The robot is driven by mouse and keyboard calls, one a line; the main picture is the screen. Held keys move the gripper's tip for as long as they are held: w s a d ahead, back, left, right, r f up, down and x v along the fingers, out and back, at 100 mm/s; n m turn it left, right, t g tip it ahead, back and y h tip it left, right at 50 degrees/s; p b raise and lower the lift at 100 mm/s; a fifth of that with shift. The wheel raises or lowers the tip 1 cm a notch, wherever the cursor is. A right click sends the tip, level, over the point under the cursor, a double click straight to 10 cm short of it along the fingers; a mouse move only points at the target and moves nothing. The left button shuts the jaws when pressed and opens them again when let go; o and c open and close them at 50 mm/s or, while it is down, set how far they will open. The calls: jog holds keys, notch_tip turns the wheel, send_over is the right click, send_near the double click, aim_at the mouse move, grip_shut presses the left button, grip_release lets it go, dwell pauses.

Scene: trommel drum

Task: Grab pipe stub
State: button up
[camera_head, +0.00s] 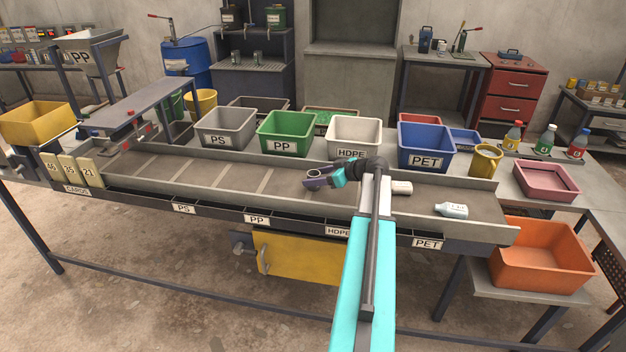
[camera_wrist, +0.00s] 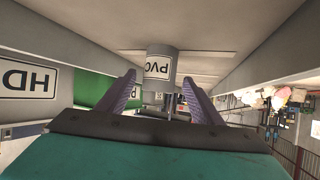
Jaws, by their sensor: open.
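The pipe stub (camera_wrist: 160,63) is a grey cylinder with a white PVC label. It appears upside down in the wrist view, standing upright on the belt between the tips of my gripper (camera_wrist: 159,78). Gaps show between it and both purple fingers, so it is not clamped. In the head view my gripper (camera_head: 312,180) points left, low over the belt in front of the HDPE bin. The stub's round open top (camera_head: 312,173) shows at the fingers there; its lower part is mostly hidden by them.
The belt (camera_head: 215,178) has raised side walls. A white cylinder (camera_head: 401,187) and a pale bottle (camera_head: 452,210) lie on it to the right. Behind stand the PS (camera_head: 226,140), PP (camera_head: 285,146), HDPE (camera_head: 352,153) and PET (camera_head: 425,160) bins. The belt left of my gripper is clear.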

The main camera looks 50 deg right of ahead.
jog(key=shift+w+f, duration=0.15)
jog(key=shift+w, duration=0.1)
jog(key=shift+w, duration=0.1)
jog(key=shift+p+x, duration=1.35)
jog(key=shift+x, duration=1.15)
jog(key=c, duration=1.1)
jog(key=shift+c, duration=0.2)
